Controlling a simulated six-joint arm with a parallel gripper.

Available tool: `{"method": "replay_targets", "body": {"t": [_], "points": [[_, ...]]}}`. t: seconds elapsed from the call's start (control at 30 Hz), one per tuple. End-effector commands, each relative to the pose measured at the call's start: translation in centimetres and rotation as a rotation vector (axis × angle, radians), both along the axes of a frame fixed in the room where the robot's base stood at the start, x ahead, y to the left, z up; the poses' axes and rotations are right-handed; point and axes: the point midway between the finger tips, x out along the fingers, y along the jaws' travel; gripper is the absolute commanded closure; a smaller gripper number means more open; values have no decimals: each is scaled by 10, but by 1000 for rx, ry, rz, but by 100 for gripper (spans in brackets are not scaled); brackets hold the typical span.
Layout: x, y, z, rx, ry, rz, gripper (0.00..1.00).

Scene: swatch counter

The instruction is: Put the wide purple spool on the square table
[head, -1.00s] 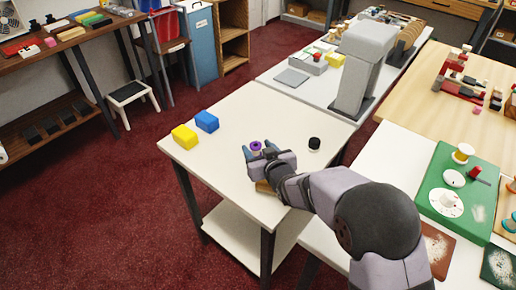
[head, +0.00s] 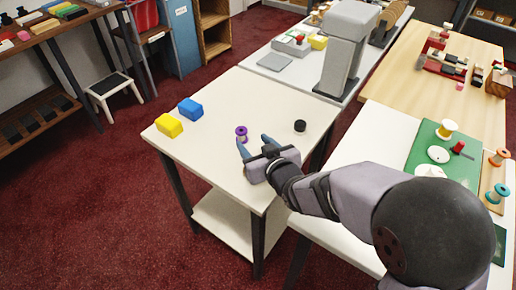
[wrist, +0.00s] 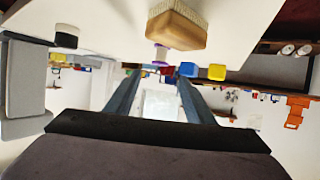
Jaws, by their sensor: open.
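The purple spool (head: 241,133) stands upright on the pale square table (head: 222,163), in the middle of its top. In the wrist view the spool (wrist: 162,55) shows small, just beyond the fingertips and partly hidden. My gripper (head: 254,141) is low over the same table, its two blue-grey fingers spread and pointing toward the spool. In the wrist view the gripper (wrist: 156,78) has nothing between its fingers. The spool looks clear of both fingers.
A yellow block (head: 169,125) and a blue block (head: 191,109) lie at the table's left. A wooden brush (wrist: 177,30) lies close by. A grey machine (head: 345,50) stands on the table behind.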

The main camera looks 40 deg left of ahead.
Motion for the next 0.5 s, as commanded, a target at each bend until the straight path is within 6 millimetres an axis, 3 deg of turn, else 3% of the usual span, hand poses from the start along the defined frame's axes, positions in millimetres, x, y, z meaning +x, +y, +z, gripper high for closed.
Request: {"method": "replay_targets", "body": {"t": [0.2,0.5], "points": [[-10,-16,8,1,-1,0,51],[-13,-21,10,0,0,0,51]]}}
